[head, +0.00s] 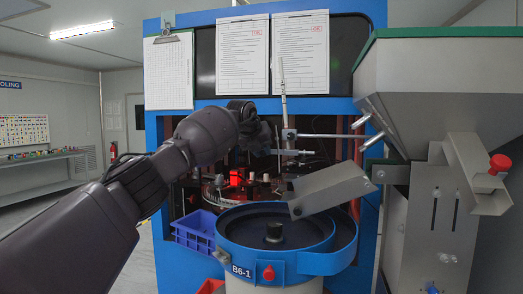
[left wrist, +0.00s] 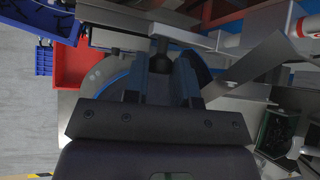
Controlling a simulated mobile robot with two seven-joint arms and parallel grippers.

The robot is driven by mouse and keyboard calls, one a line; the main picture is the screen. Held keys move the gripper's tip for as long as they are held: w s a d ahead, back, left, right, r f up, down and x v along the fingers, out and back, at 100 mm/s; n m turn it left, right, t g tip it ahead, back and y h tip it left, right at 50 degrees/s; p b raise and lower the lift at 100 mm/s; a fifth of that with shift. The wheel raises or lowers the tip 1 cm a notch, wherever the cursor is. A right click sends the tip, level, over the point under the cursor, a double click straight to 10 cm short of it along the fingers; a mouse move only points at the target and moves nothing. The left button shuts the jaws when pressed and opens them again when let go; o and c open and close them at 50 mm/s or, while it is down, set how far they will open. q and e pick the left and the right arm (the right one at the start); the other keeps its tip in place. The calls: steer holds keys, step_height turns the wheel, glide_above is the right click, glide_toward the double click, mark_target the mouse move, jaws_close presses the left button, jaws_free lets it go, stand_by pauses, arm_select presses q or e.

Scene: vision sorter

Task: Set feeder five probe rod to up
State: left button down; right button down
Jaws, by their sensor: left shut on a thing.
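The blue bowl feeder (head: 275,262), labelled B6-1, stands in front of the blue machine. A thin pale upright rod (head: 283,88) rises behind it, with a metal clamp (head: 289,134) and a level cross rod (head: 330,136). My left gripper (head: 276,141) reaches in from the left at the clamp's height. In the left wrist view my left gripper (left wrist: 162,82) has its fingers on either side of a dark, round-ended piece (left wrist: 160,58), which appears to be the probe rod's end. The contact is partly hidden. My right gripper is out of view.
A grey hopper (head: 445,95) with a green rim stands at the right, and a sloping metal chute (head: 335,188) hangs over the bowl. A blue bin (head: 195,232) is left of the bowl. A red bin (left wrist: 72,66) shows in the left wrist view.

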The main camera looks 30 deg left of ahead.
arm_select(q)
steer(key=shift+r, duration=0.35)
steer(key=c, duration=1.1)
jaws_free()
steer(key=shift+o, duration=0.8)
steer(key=shift+s, duration=0.1)
steer(key=shift+f, duration=0.15)
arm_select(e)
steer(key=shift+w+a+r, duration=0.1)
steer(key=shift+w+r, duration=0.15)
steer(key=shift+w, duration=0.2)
arm_select(q)
steer(key=v, duration=1)
steer(key=shift+s+r+b, duration=0.25)
steer(key=shift+b, duration=0.2)
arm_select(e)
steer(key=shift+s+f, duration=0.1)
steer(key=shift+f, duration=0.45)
